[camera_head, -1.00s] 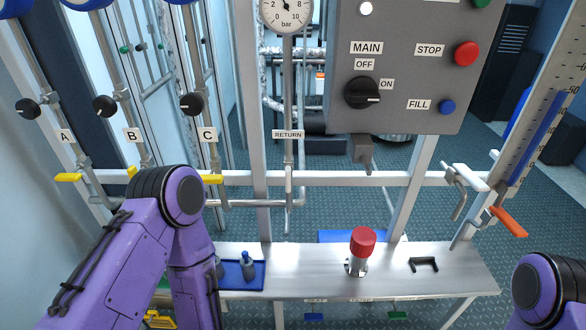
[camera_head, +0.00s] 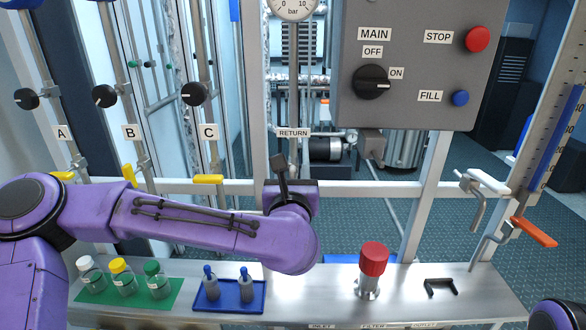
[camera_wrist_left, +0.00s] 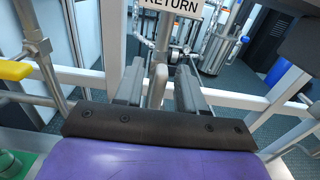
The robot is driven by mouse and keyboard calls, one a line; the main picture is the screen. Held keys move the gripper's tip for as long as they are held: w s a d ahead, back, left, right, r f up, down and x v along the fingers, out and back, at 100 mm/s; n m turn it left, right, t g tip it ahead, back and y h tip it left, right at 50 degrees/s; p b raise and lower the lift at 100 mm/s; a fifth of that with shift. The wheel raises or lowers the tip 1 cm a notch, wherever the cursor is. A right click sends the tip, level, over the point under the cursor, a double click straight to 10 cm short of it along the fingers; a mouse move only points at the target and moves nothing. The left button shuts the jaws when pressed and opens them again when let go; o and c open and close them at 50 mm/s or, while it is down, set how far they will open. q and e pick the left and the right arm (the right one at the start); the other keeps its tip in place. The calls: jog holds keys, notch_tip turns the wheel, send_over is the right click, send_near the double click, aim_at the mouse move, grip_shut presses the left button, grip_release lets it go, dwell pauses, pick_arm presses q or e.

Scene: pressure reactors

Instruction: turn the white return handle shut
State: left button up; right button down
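The white return handle (camera_wrist_left: 157,88) shows in the left wrist view, hanging upright on the pipe below the RETURN label (camera_head: 293,133). My left gripper (camera_head: 281,165) is in front of that pipe in the head view and hides the handle there. In the left wrist view its two dark fingers (camera_wrist_left: 160,78) are spread apart, one on each side of the handle. The fingers show gaps to the handle; I cannot tell how deep it sits between them. My right gripper is outside the views; only part of my right arm shows at the lower right.
Yellow handles (camera_head: 208,179) sit on lines A, B and C to the left. A grey control box (camera_head: 415,65) hangs to the right. The bench (camera_head: 320,300) below holds capped bottles (camera_head: 123,278), a blue tray (camera_head: 228,306) and a red-capped cylinder (camera_head: 373,270).

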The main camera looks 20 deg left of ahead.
pick_arm(q)
jog(key=shift+w+a, duration=0.1)
jog(key=shift+w, duration=0.4)
grip_shut()
jog(key=shift+m, duration=0.3)
jog(key=m, duration=0.2)
jog(key=shift+d+m, duration=0.3)
jog(key=shift+m, duration=0.1)
jog(key=shift+w+d+f+m+p, duration=0.2)
jog(key=shift+m+p, duration=0.5)
jog(key=shift+m, duration=1.75)
jog(key=shift+s+d+f+m+p, duration=0.15)
jog(key=shift+f+m+p, duration=0.45)
jog(key=shift+m, duration=1.8)
jog(key=shift+w+d+f+m+p, duration=0.2)
jog(key=shift+m+p, duration=0.65)
jog(key=shift+m, duration=1.6)
